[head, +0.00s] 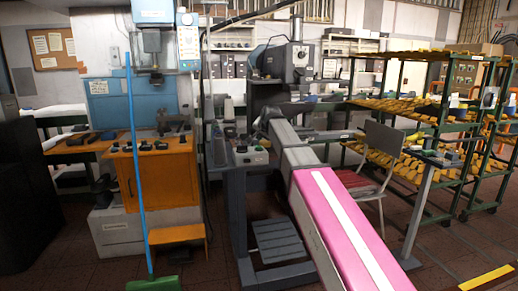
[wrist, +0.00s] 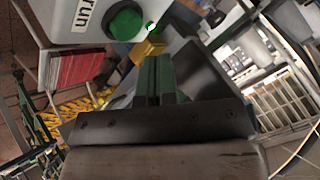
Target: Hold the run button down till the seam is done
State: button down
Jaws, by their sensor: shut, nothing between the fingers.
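In the wrist view, a round green button (wrist: 125,22) stands out from a light grey box (wrist: 62,12) beside a label (wrist: 86,14) reading "run". My gripper (wrist: 157,58) is shut and empty. Its fingertips lie below and to the right of the button in the picture, apart from it as far as I can see. In the head view, a small grey control box (head: 251,157) with a green and a reddish button sits on a dark stand. My arm reaches up behind this box, and the fingertips cannot be made out there. The seam itself is not visible.
A large dark machine (head: 290,62) stands at the back. A red-seated chair (head: 377,143) and green racks of yellow lasts (head: 413,105) are at right. An orange cabinet (head: 160,178) and a blue-handled broom (head: 134,160) are at left. Tiled floor shows between them.

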aim_at(260, 147)
jog(key=shift+f, duration=0.6)
jog(key=shift+f, duration=0.1)
dwell(1.6)
jog(key=shift+f, duration=0.3)
jog(key=shift+f, duration=0.5)
dwell(2.2)
jog(key=shift+r, duration=0.1)
dwell(0.6)
jog(key=shift+r, duration=3.35)
